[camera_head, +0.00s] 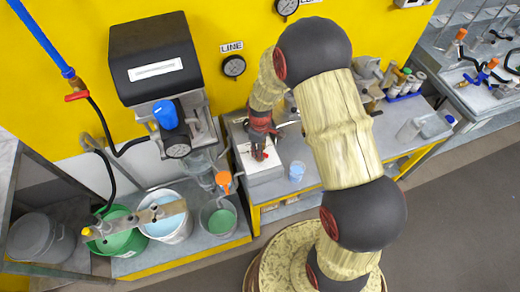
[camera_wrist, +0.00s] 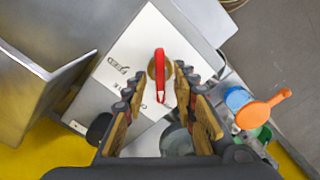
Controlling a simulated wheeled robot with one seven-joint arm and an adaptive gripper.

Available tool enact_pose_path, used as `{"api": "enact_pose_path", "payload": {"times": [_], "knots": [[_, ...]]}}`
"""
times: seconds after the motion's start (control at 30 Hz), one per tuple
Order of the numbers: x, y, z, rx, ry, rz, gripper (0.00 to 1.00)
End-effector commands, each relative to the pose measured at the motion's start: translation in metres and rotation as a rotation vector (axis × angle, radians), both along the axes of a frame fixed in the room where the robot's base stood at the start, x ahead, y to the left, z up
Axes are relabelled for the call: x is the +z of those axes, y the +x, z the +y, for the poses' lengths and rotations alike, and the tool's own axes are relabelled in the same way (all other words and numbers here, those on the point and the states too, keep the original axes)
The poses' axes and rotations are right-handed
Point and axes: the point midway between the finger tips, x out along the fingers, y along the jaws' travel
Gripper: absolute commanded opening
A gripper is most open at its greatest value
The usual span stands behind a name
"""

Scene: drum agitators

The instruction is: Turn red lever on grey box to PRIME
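The red lever (camera_wrist: 160,72) stands out from a brass-coloured hub on the grey box (camera_wrist: 195,22). My gripper (camera_wrist: 158,84) is open, with one finger on each side of the lever and a visible gap to both. In the head view my gripper (camera_head: 262,146) hangs over the grey box (camera_head: 265,176) and hides most of the lever.
A metal panel (camera_wrist: 35,85) rises at left. In the head view a black-topped machine (camera_head: 155,60) stands left, above several buckets (camera_head: 165,225).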

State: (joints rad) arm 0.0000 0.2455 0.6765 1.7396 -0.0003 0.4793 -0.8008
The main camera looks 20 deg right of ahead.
Motion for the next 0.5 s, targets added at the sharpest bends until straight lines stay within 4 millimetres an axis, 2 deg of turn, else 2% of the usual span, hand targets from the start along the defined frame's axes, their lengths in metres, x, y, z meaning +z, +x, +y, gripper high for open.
{"api": "enact_pose_path", "payload": {"times": [0.27, 0.37, 0.5], "knots": [[0.003, 0.0, 0.0, 0.0, 0.0, 0.0, 0.28], [0.013, 0.001, 0.0, -0.001, 0.0, -0.003, 0.28], [0.039, 0.001, 0.0, 0.0, 0.0, -0.004, 0.28]]}}
